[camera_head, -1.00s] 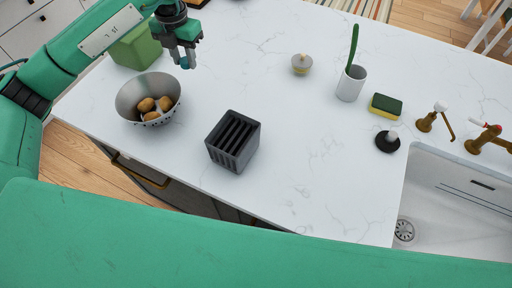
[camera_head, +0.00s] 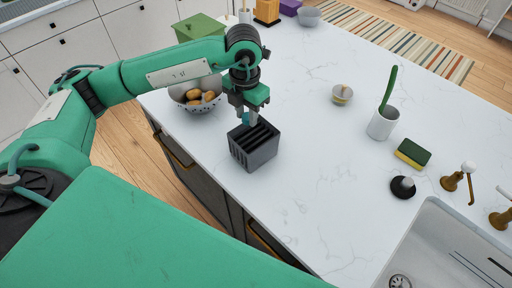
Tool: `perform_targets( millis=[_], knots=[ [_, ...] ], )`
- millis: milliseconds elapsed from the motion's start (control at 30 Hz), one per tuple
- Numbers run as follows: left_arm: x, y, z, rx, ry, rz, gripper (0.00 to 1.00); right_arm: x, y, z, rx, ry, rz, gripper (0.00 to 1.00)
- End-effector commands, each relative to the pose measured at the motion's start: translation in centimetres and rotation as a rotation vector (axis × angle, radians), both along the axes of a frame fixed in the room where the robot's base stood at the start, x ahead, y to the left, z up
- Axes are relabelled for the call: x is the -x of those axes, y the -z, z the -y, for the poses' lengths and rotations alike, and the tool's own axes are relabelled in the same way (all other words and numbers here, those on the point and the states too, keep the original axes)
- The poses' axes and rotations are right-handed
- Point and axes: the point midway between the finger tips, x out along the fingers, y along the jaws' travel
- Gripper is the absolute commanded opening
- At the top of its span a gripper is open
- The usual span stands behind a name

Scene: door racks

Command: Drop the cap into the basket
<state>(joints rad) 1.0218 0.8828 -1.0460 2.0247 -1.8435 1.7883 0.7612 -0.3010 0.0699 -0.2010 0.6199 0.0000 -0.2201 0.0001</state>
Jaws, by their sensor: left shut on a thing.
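The basket (camera_head: 254,150) is a dark grey slotted box with dividers, standing upright on the white counter near its front edge. My left gripper (camera_head: 246,117) points down over the back-left rim of the basket. It is shut on the cap (camera_head: 246,119), a small blue piece between the fingertips, mostly hidden by them. The cap is at about the basket's top opening; I cannot tell whether it touches the rim. My right gripper is not in view.
A metal colander (camera_head: 181,94) with potatoes stands left of the basket, with a green box (camera_head: 199,27) behind it. A small lidded bowl (camera_head: 342,95), a white cup (camera_head: 382,124), a sponge (camera_head: 412,153) and a sink (camera_head: 440,250) are to the right. The counter between is clear.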

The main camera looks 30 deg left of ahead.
Motion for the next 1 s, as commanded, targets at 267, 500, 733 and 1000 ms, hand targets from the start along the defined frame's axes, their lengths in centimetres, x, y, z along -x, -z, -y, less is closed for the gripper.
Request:
perform_targets(
  millis=[267, 500, 733, 1000],
  knots=[
    [0.0, 3.4, 0.0, 0.000, 0.000, -0.001, 0.10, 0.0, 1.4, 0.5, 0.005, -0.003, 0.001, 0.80],
    [0.0, 4.0, 0.0, -0.001, 0.000, 0.000, 0.10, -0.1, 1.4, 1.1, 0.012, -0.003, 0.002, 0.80],
    [0.0, 3.9, 0.0, -0.001, 0.000, 0.000, 0.52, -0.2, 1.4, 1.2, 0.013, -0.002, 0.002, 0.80],
    [0.0, 3.9, 0.0, -0.001, 0.000, 0.000, 0.56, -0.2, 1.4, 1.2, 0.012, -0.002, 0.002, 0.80]
  ],
)
